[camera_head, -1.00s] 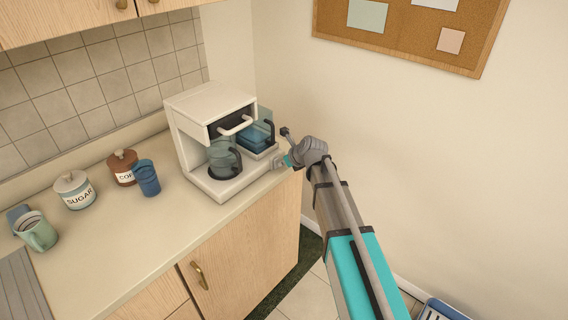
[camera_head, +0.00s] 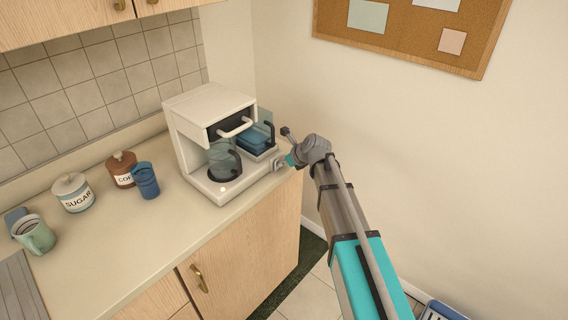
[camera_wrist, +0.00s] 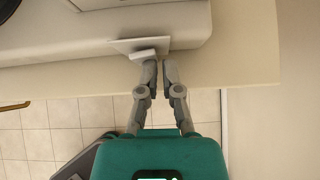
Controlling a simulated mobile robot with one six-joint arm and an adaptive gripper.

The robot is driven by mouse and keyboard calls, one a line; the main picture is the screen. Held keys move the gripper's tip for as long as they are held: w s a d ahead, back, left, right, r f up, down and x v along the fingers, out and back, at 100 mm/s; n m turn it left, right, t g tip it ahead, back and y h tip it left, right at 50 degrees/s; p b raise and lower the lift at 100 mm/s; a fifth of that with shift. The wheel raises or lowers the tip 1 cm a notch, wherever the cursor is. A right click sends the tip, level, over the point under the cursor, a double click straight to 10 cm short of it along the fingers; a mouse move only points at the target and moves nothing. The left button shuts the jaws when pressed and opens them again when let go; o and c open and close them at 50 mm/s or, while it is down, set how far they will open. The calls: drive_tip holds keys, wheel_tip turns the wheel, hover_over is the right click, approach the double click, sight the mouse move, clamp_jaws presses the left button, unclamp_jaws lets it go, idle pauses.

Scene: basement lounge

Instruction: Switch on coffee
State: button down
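The white coffee machine (camera_head: 197,108) stands on the counter by the wall corner, with a dark glass carafe (camera_head: 222,162) on its plate. A small bright spot (camera_head: 222,189) shows on the front of its base. In the wrist view a pale plate with a small raised switch-like piece (camera_wrist: 143,54) sticks out from the machine's side. My gripper (camera_wrist: 159,68) has its fingers almost together, with a thin gap and nothing seen between them. The fingertips are right at that piece; I cannot tell whether they touch it. In the head view my gripper (camera_head: 279,164) is at the base's right side.
A blue cup (camera_head: 146,181), a coffee jar (camera_head: 122,170), a sugar jar (camera_head: 74,193) and a green mug (camera_head: 35,234) stand left on the counter (camera_head: 120,243). The wall is close behind my arm. The counter ends near my gripper.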

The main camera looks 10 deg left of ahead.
drive_tip(key=shift+a, duration=0.2)
drive_tip(key=shift+s+a, duration=0.5)
drive_tip(key=shift+s, duration=0.25)
drive_tip(key=shift+d, duration=0.1)
drive_tip(key=shift+s+d, duration=0.25)
drive_tip(key=shift+d, duration=0.1)
drive_tip(key=d+f+p+v, duration=0.1)
drive_tip(key=d+p+v, duration=0.1)
drive_tip(key=p+v, duration=0.5)
drive_tip(key=v, duration=0.5)
drive_tip(key=shift+d, duration=0.25)
drive_tip(key=shift+f, duration=0.2)
